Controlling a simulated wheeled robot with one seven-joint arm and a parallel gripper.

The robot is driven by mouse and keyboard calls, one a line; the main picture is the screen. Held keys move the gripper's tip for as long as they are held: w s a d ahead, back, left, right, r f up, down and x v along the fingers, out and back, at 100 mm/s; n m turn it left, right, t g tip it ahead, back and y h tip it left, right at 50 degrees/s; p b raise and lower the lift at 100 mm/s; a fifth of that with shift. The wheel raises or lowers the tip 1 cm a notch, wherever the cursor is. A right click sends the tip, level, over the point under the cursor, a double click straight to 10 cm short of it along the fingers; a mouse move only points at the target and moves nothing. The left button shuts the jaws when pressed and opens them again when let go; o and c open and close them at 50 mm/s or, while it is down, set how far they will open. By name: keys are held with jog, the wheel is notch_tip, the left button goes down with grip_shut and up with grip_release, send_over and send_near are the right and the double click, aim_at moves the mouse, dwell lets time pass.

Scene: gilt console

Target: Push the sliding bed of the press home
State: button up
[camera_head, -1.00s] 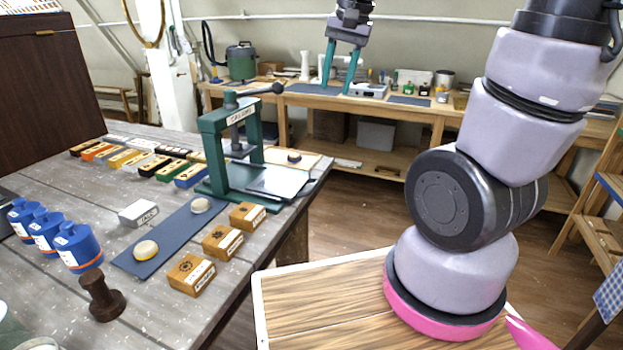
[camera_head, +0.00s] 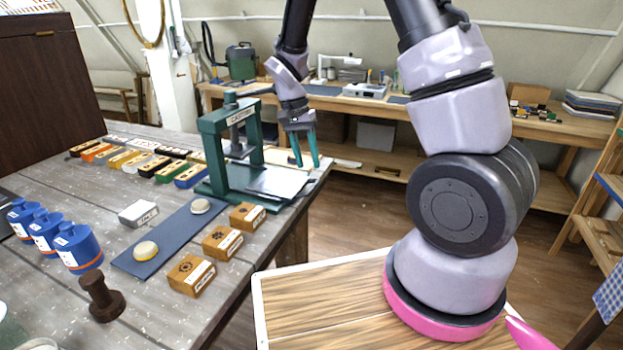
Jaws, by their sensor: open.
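The green press (camera_head: 213,150) stands on the grey table near its right edge, with a dark screw and handle at its top. Its flat sliding bed (camera_head: 279,182) sticks out of the frame to the right, toward the table edge. My gripper (camera_head: 307,164) points down with its two green fingers apart and nothing between them. It is just behind and right of the bed's outer end in the picture. I cannot tell whether a finger touches the bed. The small knob seen on the bed's far side earlier is hidden behind my fingers.
Wooden blocks (camera_head: 222,242) stand in front of the press, beside a blue mat (camera_head: 165,240) with two round pieces. Several coloured blocks (camera_head: 155,165) lie behind and left. A workbench (camera_head: 430,112) runs along the back wall.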

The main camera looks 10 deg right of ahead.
jog(key=x, duration=0.6)
grip_shut()
dwell(1.4)
